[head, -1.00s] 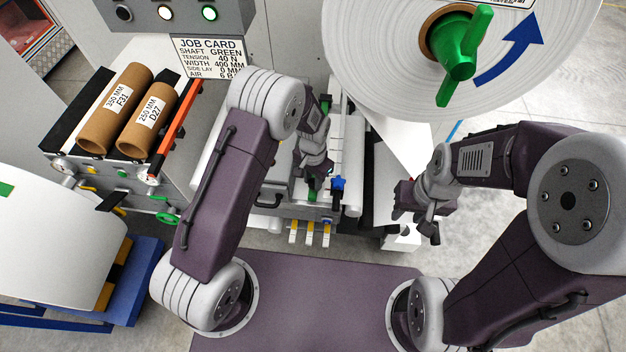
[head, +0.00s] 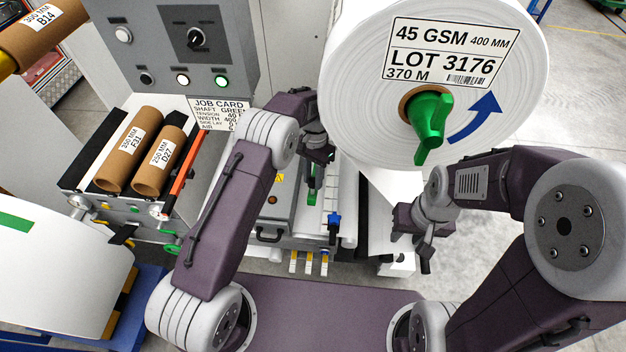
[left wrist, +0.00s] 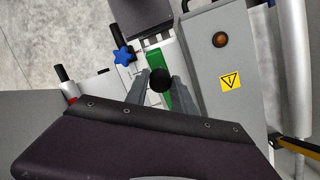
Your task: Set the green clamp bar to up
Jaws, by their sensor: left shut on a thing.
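The green clamp bar (head: 312,188) is on the machine's front deck, partly hidden by my left gripper in the head view. In the left wrist view the green bar (left wrist: 156,97) shows behind a round black knob (left wrist: 160,79). My left gripper (head: 318,154) is over the bar. Its fingers (left wrist: 163,88) lie on both sides of the knob in the left wrist view, shut on it. How far the bar is tilted is hard to tell. My right gripper (head: 413,240) hangs apart from the bar, to the right of the deck; its finger gap is unclear.
A large white paper roll (head: 350,80) with a green handle (head: 429,125) hangs at the upper right. A blue star knob (left wrist: 124,54) sits beside the bar. A grey box with a warning label (left wrist: 231,82) stands on its other side. Cardboard cores (head: 128,150) lie at left.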

